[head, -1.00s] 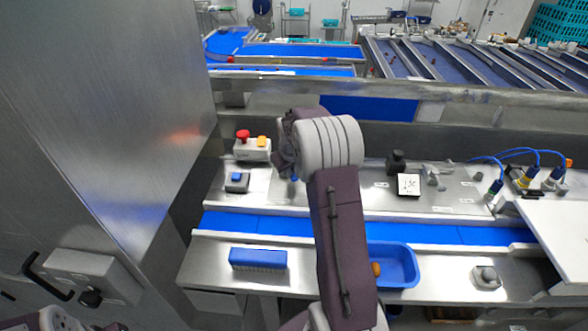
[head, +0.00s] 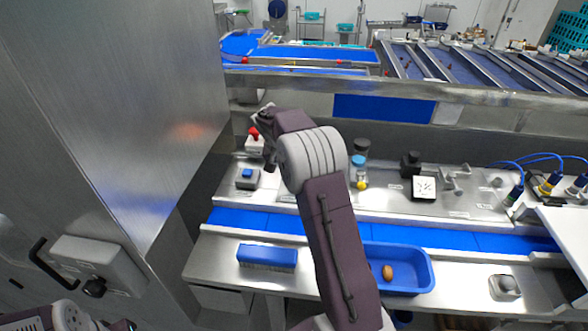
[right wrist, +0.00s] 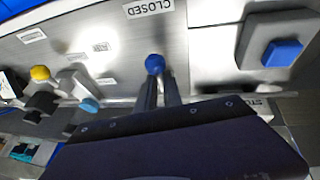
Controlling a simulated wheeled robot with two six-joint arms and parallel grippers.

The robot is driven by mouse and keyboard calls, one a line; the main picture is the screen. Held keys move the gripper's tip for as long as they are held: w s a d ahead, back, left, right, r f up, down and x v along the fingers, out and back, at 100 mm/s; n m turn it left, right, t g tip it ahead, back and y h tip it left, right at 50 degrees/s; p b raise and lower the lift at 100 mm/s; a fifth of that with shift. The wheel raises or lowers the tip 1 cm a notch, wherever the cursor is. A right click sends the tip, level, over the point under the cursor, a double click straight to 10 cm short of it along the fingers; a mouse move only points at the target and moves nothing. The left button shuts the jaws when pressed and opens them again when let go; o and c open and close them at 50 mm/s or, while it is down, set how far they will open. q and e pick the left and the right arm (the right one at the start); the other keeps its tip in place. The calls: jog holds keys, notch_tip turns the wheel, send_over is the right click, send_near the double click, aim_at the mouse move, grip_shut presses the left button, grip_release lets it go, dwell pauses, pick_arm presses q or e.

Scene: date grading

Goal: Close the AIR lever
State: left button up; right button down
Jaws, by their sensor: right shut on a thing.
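In the right wrist view a lever with a round blue knob (right wrist: 155,64) stands at the steel panel. My right gripper (right wrist: 158,88) is shut on it, with the knob showing just beyond the fingertips. An upside-down CLOSED label (right wrist: 149,8) lies just beyond the knob. I cannot read the word AIR on any label. In the head view my right gripper (head: 268,150) is at the panel's left part, beside the red button, and the lever is hidden there. My left gripper is not in view.
A box with a blue button (right wrist: 283,53) sits right of the lever in the wrist view. A yellow knob (right wrist: 40,73) is on the left. In the head view a red button (head: 254,133), a blue brush (head: 267,257) and a blue tray (head: 428,268) stand nearby.

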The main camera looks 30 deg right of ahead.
jog(key=shift+f, duration=0.1)
dwell(0.3)
jog(key=c, duration=1.5)
grip_release()
jog(key=shift+w+d, duration=0.15)
jog(key=shift+w, duration=0.05)
jog(key=b+v, duration=0.1)
jog(key=v, duration=0.8)
